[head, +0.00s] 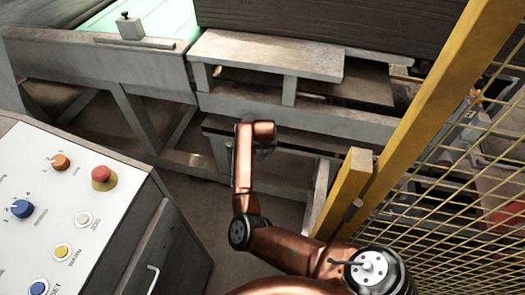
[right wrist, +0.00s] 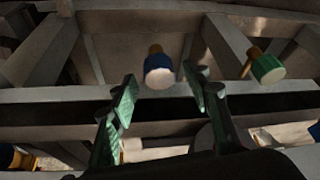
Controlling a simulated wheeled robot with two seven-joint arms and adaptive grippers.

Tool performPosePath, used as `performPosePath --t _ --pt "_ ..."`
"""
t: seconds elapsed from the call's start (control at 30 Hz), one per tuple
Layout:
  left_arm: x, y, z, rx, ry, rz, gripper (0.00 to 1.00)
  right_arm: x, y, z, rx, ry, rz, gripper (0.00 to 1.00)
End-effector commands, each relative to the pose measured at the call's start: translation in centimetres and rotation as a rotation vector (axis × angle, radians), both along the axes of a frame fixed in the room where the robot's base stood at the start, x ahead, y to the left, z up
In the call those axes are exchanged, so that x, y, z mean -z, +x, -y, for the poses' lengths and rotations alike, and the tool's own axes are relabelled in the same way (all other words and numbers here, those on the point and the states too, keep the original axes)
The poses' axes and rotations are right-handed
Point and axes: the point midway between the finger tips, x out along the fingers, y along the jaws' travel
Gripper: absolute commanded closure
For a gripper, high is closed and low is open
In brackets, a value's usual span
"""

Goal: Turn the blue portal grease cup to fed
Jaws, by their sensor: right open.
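The blue grease cup (right wrist: 159,72) shows in the right wrist view, with a blue rim, a pale face and a brass stem behind it. It sits near the middle, ahead of and between the fingertips of my right gripper (right wrist: 160,80). The gripper is open, with green pads on both sides and a gap to the cup. In the head view my right arm reaches under the machine frame, and its gripper is mostly hidden behind the copper wrist. I cannot read the cup's setting. My left gripper is not in view.
A green cup (right wrist: 266,69) hangs right of the blue one. Another brass-and-blue part (right wrist: 18,159) shows at lower left. Grey beams (head: 310,119) surround the arm. A yellow post (head: 425,110) with mesh stands right, and a control cabinet (head: 75,225) stands left.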

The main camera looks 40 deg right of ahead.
Motion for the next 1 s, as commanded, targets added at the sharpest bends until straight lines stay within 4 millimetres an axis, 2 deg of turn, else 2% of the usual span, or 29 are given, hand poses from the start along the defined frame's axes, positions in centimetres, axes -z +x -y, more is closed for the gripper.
performPosePath --t 0.37,0.9,1.0 --pt "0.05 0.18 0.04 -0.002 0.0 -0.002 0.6 0.39 0.21 0.12 0.001 0.001 0.001 0.57" --pt "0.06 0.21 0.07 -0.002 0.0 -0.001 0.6 0.41 0.2 0.08 0.001 0.001 0.001 0.95" --pt "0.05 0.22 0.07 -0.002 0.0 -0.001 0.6 0.41 0.2 0.07 0.001 0.001 0.001 0.98"
